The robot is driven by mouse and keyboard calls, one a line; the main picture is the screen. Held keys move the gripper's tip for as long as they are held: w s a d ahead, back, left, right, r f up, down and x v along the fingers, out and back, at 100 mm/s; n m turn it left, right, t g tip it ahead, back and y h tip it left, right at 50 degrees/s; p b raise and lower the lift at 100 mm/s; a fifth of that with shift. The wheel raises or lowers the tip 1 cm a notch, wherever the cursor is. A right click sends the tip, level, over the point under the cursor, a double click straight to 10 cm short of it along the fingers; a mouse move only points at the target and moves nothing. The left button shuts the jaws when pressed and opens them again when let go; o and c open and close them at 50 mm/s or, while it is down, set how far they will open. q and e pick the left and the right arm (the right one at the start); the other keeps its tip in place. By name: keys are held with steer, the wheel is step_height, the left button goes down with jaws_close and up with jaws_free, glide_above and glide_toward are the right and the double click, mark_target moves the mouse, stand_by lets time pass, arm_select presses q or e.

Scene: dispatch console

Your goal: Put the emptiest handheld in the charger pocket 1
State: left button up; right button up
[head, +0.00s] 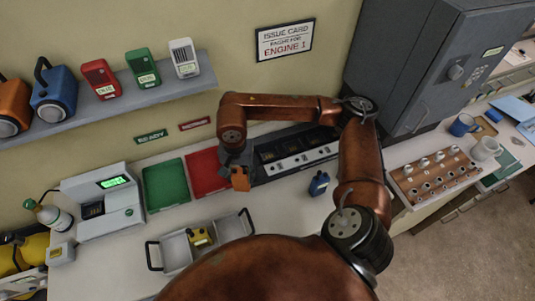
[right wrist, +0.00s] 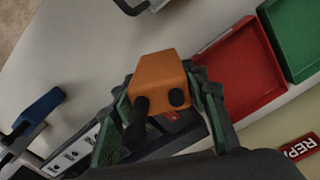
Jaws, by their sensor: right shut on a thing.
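My right gripper (head: 238,170) is shut on an orange handheld (head: 241,180), above the counter at the left end of the dark charger (head: 262,179). In the right wrist view the orange handheld (right wrist: 158,72), with two black knobs, sits between the green-grey fingers (right wrist: 160,95). The charger has several dark pockets and a pale labelled front strip; my arm covers part of its right end. A blue handheld (head: 319,184) stands on the counter in front of the charger. A yellow handheld (head: 200,237) is in the grey handled tray (head: 176,249). My left gripper is not in view.
A red tray (head: 207,171) and a green tray (head: 164,184) lie left of the charger. A device with a green display (head: 113,182) stands further left. A wooden peg board (head: 432,174) and mugs are at the right. Counter between the handled tray and charger is clear.

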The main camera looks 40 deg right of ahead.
steer(key=m, duration=0.2)
steer(key=d+r+m, duration=0.1)
steer(key=m, duration=0.1)
steer(key=shift+r+m+p, duration=0.2)
steer(key=shift+m+p, duration=0.15)
steer(key=shift+m, duration=0.05)
steer(key=s+d+r+m+p, duration=0.1)
steer(key=d+r+m+p, duration=0.15)
steer(key=m, duration=1.05)
steer(key=d+r+m+p, duration=0.2)
steer(key=d+r+m, duration=0.2)
steer(key=m, duration=0.9)
steer(key=w+d+f+p, duration=0.1)
steer(key=w+d+f, duration=0.1)
steer(key=d+f, duration=0.1)
steer(key=w+d+f+p, duration=0.2)
steer(key=w+d+f, duration=0.1)
steer(key=f, duration=0.3)
steer(key=w+d+f+p, duration=0.1)
steer(key=w+d+f, duration=0.2)
steer(key=d+f, duration=0.1)
steer(key=shift+w+d+f, duration=0.15)
steer(key=shift+w+d, duration=0.1)
steer(key=shift+d, duration=0.25)
